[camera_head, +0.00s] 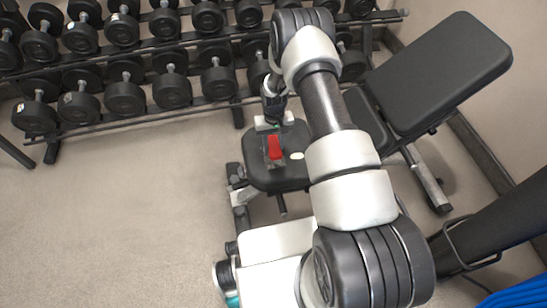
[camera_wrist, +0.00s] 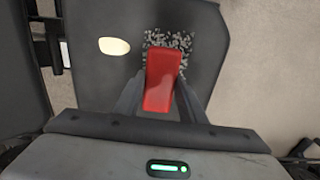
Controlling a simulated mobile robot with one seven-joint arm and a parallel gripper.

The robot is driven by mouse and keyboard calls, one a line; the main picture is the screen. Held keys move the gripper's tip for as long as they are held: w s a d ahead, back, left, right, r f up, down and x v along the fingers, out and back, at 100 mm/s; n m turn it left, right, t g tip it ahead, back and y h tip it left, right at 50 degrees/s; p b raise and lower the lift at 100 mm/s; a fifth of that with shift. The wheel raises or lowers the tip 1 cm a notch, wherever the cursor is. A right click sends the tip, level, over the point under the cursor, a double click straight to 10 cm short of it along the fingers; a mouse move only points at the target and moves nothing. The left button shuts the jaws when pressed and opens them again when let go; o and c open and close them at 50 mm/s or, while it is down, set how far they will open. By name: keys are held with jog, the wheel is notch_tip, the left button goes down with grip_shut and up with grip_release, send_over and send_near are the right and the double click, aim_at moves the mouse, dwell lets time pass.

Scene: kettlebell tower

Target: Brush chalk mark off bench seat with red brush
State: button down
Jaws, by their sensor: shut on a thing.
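The red brush (camera_wrist: 162,82) is held between the two dark fingers of my gripper (camera_wrist: 160,92), which is shut on it. In the head view the brush (camera_head: 275,148) is over the black bench seat (camera_head: 262,180), below my gripper (camera_head: 270,126). The chalk mark (camera_wrist: 186,52) is a speckled grey-white patch on the seat, around the far end of the brush and partly hidden by it. I cannot tell whether the brush touches the seat. A cream oval piece (camera_wrist: 114,46) lies on the seat left of the mark in the wrist view.
The raised black backrest (camera_head: 435,75) stands right of the seat. A rack (camera_head: 150,119) with several dumbbells (camera_head: 125,97) runs behind the bench. The floor (camera_head: 120,220) on the left is clear. A blue thing (camera_head: 520,296) is at the lower right.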

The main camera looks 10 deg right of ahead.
aim_at(277, 155)
jog(key=shift+s+p, duration=1.15)
jog(key=shift+s, duration=1.15)
jog(key=shift+r+p, duration=0.6)
jog(key=shift+r, duration=0.5)
jog(key=shift+w, duration=0.1)
